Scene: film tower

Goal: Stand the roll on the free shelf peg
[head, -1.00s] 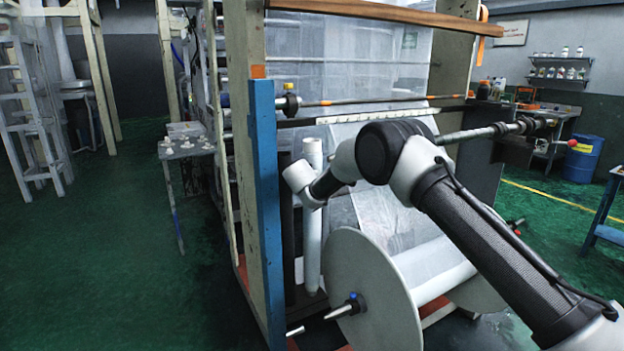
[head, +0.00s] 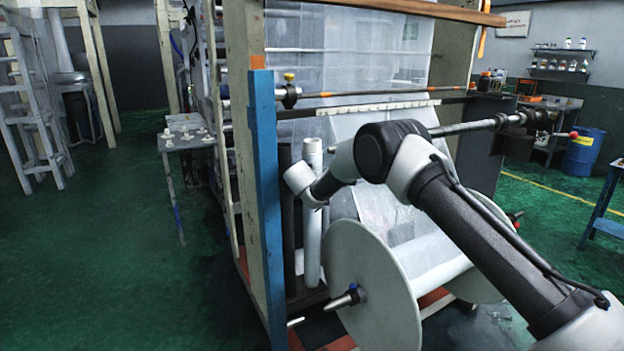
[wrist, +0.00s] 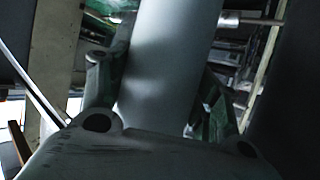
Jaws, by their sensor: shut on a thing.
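The roll (head: 312,245) is a pale, smooth tube, held upright in front of the machine frame in the head view. In the wrist view the roll (wrist: 170,55) runs between the two fingers of my gripper (wrist: 160,92), which is shut on it. In the head view my wrist covers part of the roll, and the fingers are hidden. A small shelf (head: 190,141) at left, well apart from the roll, carries several pale pegs. They are too small to tell which is free.
A blue post (head: 265,200) stands just left of the roll. A large film spool (head: 370,285) with a protruding shaft end (head: 345,299) is close at lower right. A dark upright tube (head: 287,225) is beside the roll. Green floor (head: 110,260) is open at left.

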